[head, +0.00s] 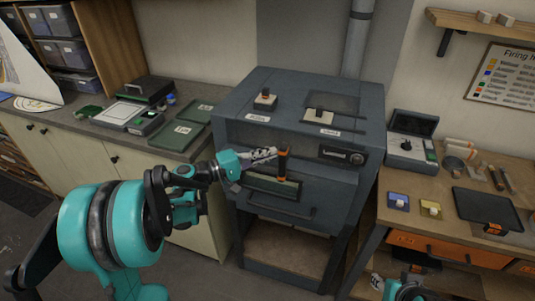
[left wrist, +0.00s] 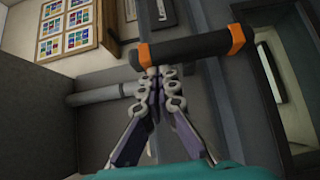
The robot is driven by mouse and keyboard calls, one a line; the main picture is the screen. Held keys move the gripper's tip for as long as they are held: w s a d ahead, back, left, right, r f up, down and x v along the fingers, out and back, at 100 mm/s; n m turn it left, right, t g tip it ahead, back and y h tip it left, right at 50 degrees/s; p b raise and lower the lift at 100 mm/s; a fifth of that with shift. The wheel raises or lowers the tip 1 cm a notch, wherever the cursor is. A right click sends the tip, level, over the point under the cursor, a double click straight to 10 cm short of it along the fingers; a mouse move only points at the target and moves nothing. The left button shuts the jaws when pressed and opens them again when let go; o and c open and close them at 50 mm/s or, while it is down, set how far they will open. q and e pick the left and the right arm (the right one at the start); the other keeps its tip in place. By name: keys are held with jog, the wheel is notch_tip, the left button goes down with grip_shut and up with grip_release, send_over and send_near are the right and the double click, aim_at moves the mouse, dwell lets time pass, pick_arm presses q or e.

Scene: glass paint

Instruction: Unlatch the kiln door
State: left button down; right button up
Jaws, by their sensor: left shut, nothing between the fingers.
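The kiln (head: 350,130) is a dark blue-grey box in the middle of the head view. Its front door (head: 325,195) looks shut, with a small window and a bar handle (head: 280,212). A black latch handle with orange bands (head: 282,166) stands upright on the front; it also crosses the left wrist view (left wrist: 190,47). My left gripper (head: 274,153) is shut and empty, its fingertips (left wrist: 158,74) right beside one end of the latch handle. I cannot tell whether they touch. My right gripper (head: 378,282) is partly visible at the bottom edge; its fingers are unclear.
A wooden bench (head: 446,225) with a tablet-like black plate (head: 487,208), small coloured blocks and a grey device (head: 411,152) stands right of the kiln. A counter (head: 95,137) with green mats is on the left. Two small items sit on the kiln top.

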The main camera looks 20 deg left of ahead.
pick_arm(q)
jog(key=shift+d+r+m+p, duration=0.2)
jog(key=shift+m+p, duration=0.1)
jog(key=shift+p, duration=0.1)
